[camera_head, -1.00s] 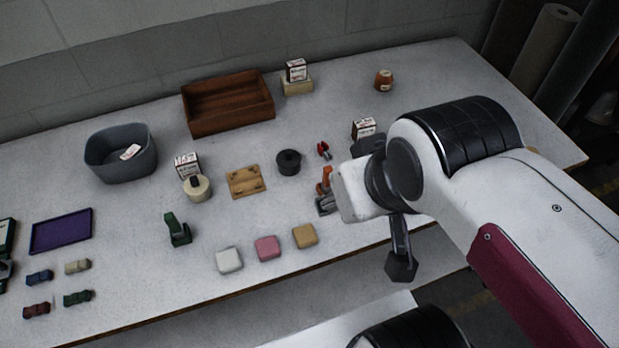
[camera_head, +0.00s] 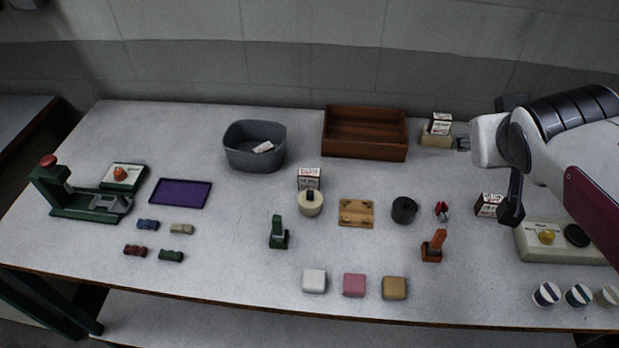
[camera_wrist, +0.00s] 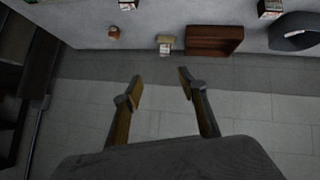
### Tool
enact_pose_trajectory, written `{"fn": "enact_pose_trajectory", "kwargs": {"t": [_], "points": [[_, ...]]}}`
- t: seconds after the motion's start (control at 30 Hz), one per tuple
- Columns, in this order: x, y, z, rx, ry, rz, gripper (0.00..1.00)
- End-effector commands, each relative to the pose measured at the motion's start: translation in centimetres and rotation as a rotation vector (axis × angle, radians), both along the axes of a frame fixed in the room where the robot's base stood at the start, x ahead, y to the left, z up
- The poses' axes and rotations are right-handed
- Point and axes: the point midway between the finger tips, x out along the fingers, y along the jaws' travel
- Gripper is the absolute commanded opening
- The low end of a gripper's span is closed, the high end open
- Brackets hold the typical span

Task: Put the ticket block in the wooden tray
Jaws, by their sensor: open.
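Several small white boxes with dark sides and red print look alike, and I cannot tell which is the ticket block. One box (camera_head: 439,124) sits on a cream block at the back right, one (camera_head: 309,178) stands behind a cream round pot, and one (camera_head: 489,205) stands beside my arm. A flat white labelled piece (camera_head: 264,147) lies in the grey bin. The wooden tray (camera_head: 364,131) is empty at the back; it also shows in the wrist view (camera_wrist: 215,40). My gripper (camera_wrist: 160,86) is open and empty, fingers apart, with the wall and table's back edge in view.
The grey bin (camera_head: 254,162) is left of the tray. A wooden plate (camera_head: 356,213), a black round item (camera_head: 404,210), an orange stamp (camera_head: 434,246) and a green stamp (camera_head: 278,232) stand mid-table. The left-back table is clear.

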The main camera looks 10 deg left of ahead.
Motion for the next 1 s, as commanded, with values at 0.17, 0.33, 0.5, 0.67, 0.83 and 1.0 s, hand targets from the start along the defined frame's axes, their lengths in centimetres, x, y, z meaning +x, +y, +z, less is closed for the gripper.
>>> {"fn": "enact_pose_trajectory", "kwargs": {"t": [0.17,0.33,0.5,0.67,0.83,1.0], "points": [[5.4,-0.1,1.6,-0.056,-0.082,0.056,0.42],[10.1,0.6,2.7,-0.098,-0.156,0.129,0.42],[14.6,1.9,3.3,-0.129,-0.222,0.216,0.42],[18.3,3.5,3.2,-0.146,-0.275,0.311,0.42],[21.8,5.7,2.5,-0.150,-0.320,0.422,0.42],[24.7,8.2,1.1,-0.141,-0.353,0.543,0.42]]}}
